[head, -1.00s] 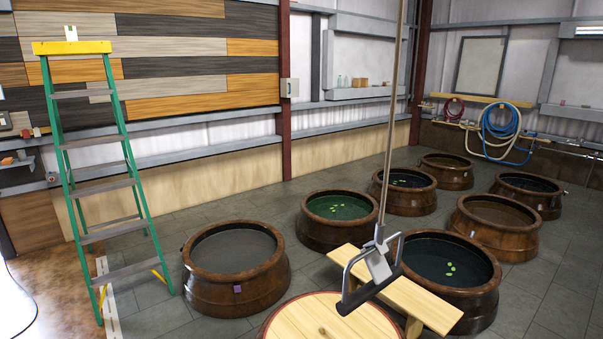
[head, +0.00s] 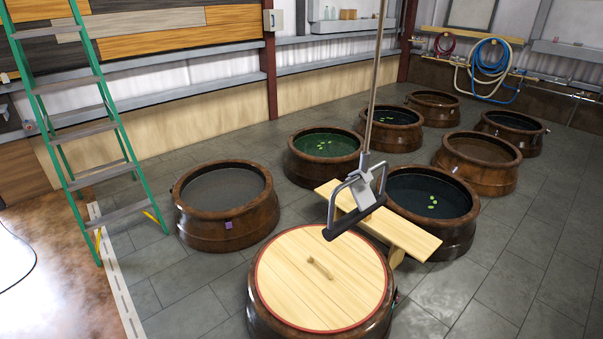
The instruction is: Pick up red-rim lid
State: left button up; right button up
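The red-rim lid (head: 290,295) is a round disc of pale wood planks with a thin red edge and a small wooden bar handle (head: 320,268) at its middle. It lies flat on the mouth of a brown jar (head: 262,318) at the bottom centre of the head view. Neither of my grippers shows in the head view. No gripper is seen touching the lid.
A grey metal tool with a long pole (head: 371,100) hangs or stands just behind the lid. A wooden bench (head: 405,232) stands behind the lid. Several open jars fill the tiled floor behind, one grey-filled jar (head: 185,225) at left. A green ladder (head: 55,150) stands far left.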

aim_at(313, 285)
jog(key=l+u, duration=0.15)
jog(key=u, duration=0.35)
jog(key=i+l+u, duration=0.1)
jog(key=u, duration=0.4)
jog(key=l+u, duration=0.25)
jog(key=u, duration=0.25)
jog(key=l+u, duration=0.3)
jog(key=l, duration=0.2)
jog(key=k+l+u, duration=0.3)
jog(key=l, duration=0.2)
jog(key=k+l, duration=0.1)
jog(key=l, duration=0.35)
jog(key=k+l+u, duration=0.1)
jog(key=l, duration=0.4)
jog(key=k+l, duration=0.15)
jog(key=l, duration=0.3)
